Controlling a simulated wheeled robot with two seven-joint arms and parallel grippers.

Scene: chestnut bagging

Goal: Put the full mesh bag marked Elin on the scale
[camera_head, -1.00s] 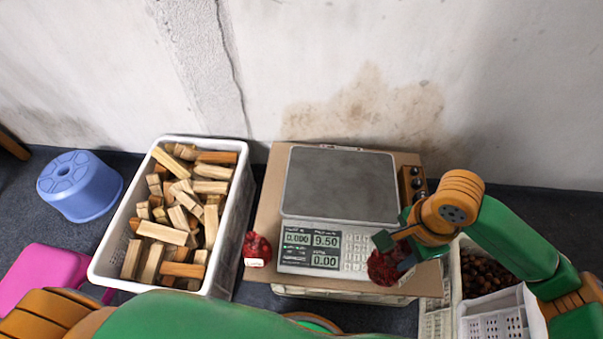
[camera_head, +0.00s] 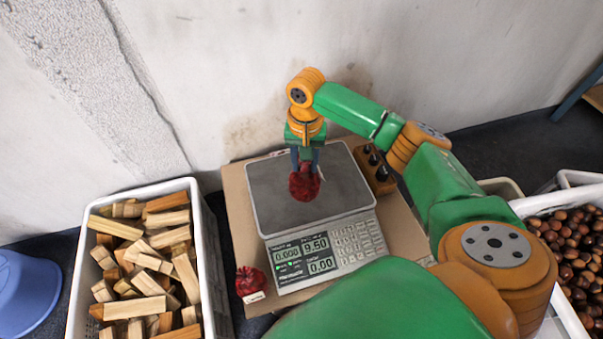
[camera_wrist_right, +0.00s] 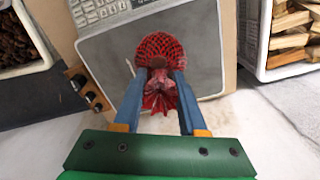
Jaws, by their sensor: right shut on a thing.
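A full red mesh bag (camera_head: 304,184) hangs in my right gripper (camera_head: 306,160), over the grey plate of the scale (camera_head: 265,192). The right gripper is shut on the bag's gathered neck, and the bag (camera_wrist_right: 160,50) also shows between the blue fingers (camera_wrist_right: 157,88) in the right wrist view. I cannot tell whether the bag touches the plate; the display reads 0.000. I cannot read a name on this bag. A second red mesh bag (camera_head: 250,281) with a white tag sits left of the scale's front. My left gripper is not in view.
The scale stands on a cardboard sheet (camera_head: 236,205). A white crate of wood blocks (camera_head: 208,250) is at left, beside a blue stool (camera_head: 25,290). A wooden box with black knobs (camera_head: 374,168) is right of the scale. A crate of chestnuts (camera_head: 575,245) is at far right.

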